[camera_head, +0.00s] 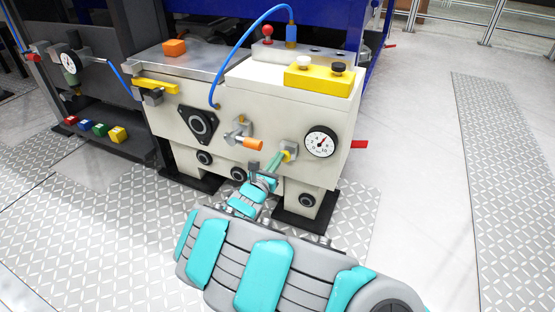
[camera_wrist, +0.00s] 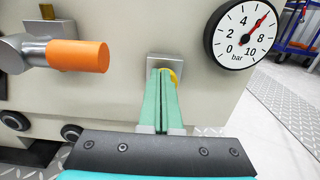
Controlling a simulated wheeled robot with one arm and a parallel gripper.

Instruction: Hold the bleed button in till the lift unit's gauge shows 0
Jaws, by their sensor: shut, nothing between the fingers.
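The lift unit (camera_head: 250,115) is a cream housing. Its round white gauge (camera_head: 320,142) also shows in the wrist view (camera_wrist: 243,35), where the red needle points up and right, at about 6 bar. Left of the gauge, a small grey block (camera_wrist: 163,61) with a yellow part (camera_wrist: 176,76) sits on the front face; I take this to be the bleed button's place. My gripper (camera_wrist: 164,72) is shut and empty, its green fingertips at the yellow part and covering most of it. Whether they touch or press the button, I cannot tell.
An orange-handled valve (camera_wrist: 78,55) sticks out left of my fingers. A red handle (camera_head: 359,144) projects at the unit's right side. A blue hose (camera_head: 236,46) arches over the front. A dark unit with a second gauge (camera_head: 71,62) stands at left. Floor at right is clear.

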